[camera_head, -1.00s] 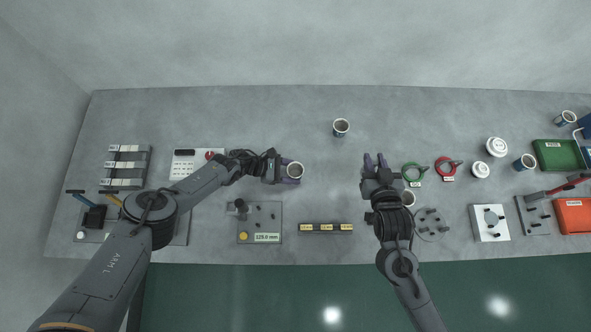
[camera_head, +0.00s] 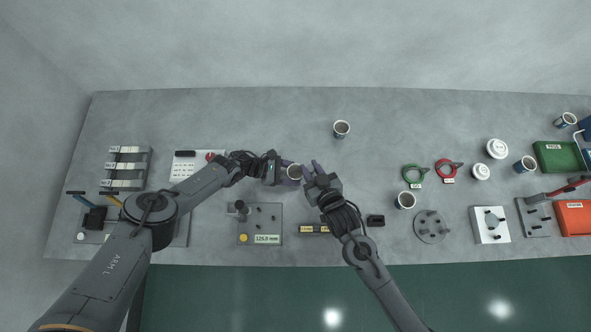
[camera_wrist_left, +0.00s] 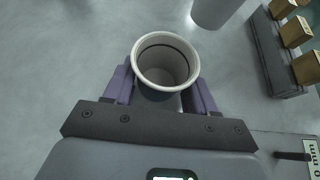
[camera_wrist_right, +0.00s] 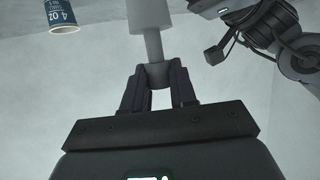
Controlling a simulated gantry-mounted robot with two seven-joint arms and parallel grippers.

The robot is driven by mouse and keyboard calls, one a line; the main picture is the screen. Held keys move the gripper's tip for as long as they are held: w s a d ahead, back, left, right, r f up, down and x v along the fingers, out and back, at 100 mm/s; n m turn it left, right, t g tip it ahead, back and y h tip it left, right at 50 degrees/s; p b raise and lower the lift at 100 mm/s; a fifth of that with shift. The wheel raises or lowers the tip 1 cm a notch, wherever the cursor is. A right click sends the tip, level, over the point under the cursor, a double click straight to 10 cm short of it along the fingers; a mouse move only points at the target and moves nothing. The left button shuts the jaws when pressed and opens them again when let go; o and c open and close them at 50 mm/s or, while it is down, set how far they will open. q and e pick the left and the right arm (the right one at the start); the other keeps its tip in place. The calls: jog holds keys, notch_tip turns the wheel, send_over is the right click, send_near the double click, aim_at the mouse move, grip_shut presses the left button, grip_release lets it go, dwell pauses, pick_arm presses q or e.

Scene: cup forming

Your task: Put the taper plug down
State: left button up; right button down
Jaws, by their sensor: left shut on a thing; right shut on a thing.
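The taper plug (camera_wrist_right: 151,18) is a pale grey tapered body on a thin stem. My right gripper (camera_wrist_right: 158,85) is shut on the knob at the end of its stem. In the head view the right gripper (camera_head: 312,168) is just right of the left one, and the plug cannot be made out there. My left gripper (camera_head: 290,174) is shut on a paper cup (camera_head: 295,171). In the left wrist view the cup (camera_wrist_left: 166,66) is upright with its open mouth showing, and it is empty.
A gauge plate (camera_head: 270,222) with pegs and a display lies in front of the left gripper. A strip of yellow blocks (camera_head: 314,229) lies right of it. A black block (camera_head: 376,220) and a cup (camera_head: 405,200) stand farther right. Another cup (camera_head: 341,129) stands behind.

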jog(key=w+a+r, duration=0.3)
jog(key=a, duration=0.1)
send_over(296, 168)
jog(key=s, duration=0.3)
jog(key=shift+n+y, duration=0.3)
jog(key=shift+n, duration=0.1)
jog(key=shift+w+f, duration=0.15)
jog(key=shift+f, duration=4.55)
jog(key=c, duration=0.9)
grip_release()
jog(key=shift+f, duration=0.15)
jog(key=shift+r, duration=0.2)
jog(key=v, duration=1.2)
